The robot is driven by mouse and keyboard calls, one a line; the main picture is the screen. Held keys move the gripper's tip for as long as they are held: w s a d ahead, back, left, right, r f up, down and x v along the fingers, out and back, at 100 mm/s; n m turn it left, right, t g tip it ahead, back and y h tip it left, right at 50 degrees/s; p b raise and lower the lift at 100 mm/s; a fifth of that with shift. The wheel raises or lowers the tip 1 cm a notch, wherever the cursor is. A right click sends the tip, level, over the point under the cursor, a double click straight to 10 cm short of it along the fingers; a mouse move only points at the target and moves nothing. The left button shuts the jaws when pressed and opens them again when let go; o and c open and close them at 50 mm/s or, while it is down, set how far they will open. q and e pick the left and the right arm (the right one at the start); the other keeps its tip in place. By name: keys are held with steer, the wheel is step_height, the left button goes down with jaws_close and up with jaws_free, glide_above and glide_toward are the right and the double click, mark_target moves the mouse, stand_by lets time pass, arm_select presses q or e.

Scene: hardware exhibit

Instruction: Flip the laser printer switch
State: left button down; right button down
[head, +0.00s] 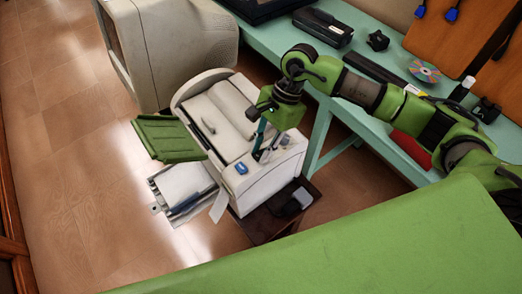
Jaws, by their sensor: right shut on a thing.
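The white laser printer (228,120) stands on a small dark stand, with paper trays at its left side. My right gripper (262,150) reaches down from the right onto the printer's near right top corner. Its fingers are shut on a small part there, which they mostly hide. I cannot make out the switch clearly or tell its position. A blue button or label (241,168) shows on the top just left of the fingers. My left gripper is not in view.
A teal table (275,38) runs behind, carrying a black device (322,27), a disc (424,71) and small items. A beige monitor-like casing (175,50) stands behind the printer. A green ribbed panel (168,138) juts out at its left. The wooden floor at left is clear.

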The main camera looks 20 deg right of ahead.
steer(key=c, duration=1.8)
jaws_free()
steer(key=shift+c, duration=0.2)
steer(key=shift+r, duration=0.1)
steer(key=v, duration=1.2)
